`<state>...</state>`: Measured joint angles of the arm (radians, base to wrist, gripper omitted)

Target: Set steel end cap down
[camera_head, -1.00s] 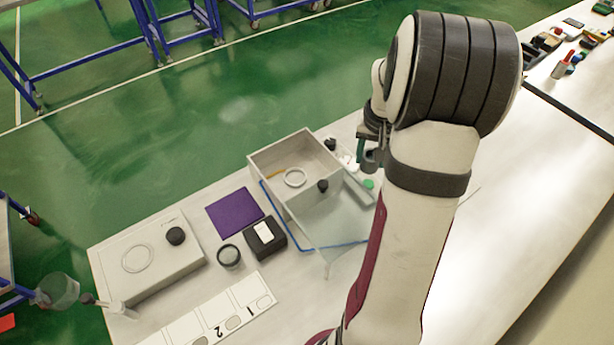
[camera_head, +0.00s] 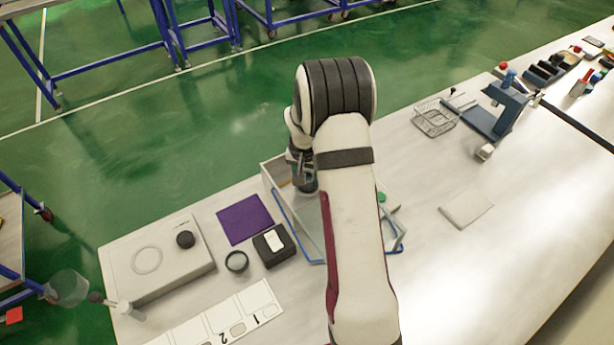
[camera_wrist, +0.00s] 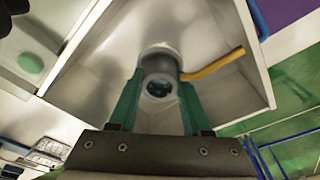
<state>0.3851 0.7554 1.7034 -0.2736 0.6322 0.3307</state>
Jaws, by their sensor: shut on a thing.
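My gripper (camera_head: 303,184) is over the open grey box (camera_head: 267,177), partly hidden by my own arm in the head view. In the wrist view, the two green fingers (camera_wrist: 160,95) are shut on a round grey metal piece with a dark hollow centre, which looks like the steel end cap (camera_wrist: 158,76). The cap is between the fingertips, with the box's inner walls (camera_wrist: 228,88) around it in the picture. A pale round edge shows just behind the cap. I cannot tell whether the cap touches the box floor.
A yellow stick (camera_wrist: 213,64) lies in the box beside the cap. A blue-edged clear panel (camera_head: 312,225) stands at the box's front. A purple mat (camera_head: 245,219), a black box (camera_head: 273,246) and a dark-rimmed jar (camera_head: 236,262) are to the left.

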